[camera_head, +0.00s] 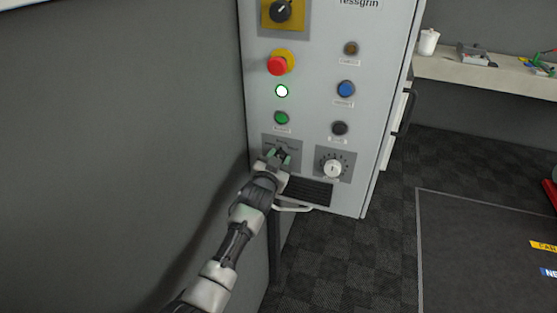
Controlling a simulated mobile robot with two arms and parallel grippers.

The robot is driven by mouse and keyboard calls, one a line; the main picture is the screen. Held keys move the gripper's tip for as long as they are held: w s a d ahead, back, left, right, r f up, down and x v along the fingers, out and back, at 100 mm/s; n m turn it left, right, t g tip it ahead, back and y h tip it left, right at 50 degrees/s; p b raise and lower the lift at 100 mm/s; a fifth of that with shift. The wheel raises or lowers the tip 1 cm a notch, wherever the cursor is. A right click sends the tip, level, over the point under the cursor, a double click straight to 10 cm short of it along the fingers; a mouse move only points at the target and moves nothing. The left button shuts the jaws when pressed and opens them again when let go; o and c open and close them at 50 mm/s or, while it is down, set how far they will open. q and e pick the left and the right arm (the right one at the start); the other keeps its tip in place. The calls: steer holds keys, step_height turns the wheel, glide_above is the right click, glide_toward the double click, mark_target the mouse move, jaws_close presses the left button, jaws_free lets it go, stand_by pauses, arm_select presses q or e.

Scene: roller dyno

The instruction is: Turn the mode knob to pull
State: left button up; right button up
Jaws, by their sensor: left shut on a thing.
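The grey control cabinet (312,60) stands ahead, with knobs and buttons on its front. My left gripper (279,158) is at the lower left of the panel, shut on a dark knob (281,152) on a grey plate. The fingers cover most of that knob and part of its label, so I cannot read its setting. A white dial knob (332,168) with marks around it sits just to the right of the gripper. My right gripper is not in view.
A red emergency button (278,65), a lit white lamp (281,91), a green button (281,118), a blue button (345,88) and a black button (339,128) sit above. A vent (308,191) lies below. A grey wall (110,150) runs close on the left. A bench (480,75) stands at the back right.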

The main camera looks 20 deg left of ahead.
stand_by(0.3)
arm_select(q)
steer(key=o, duration=0.9)
steer(key=shift+s, duration=0.1)
steer(key=shift+s+a+b, duration=0.2)
steer(key=shift+s+b, duration=0.9)
steer(key=shift+s, duration=4.2)
steer(key=shift+f, duration=0.1)
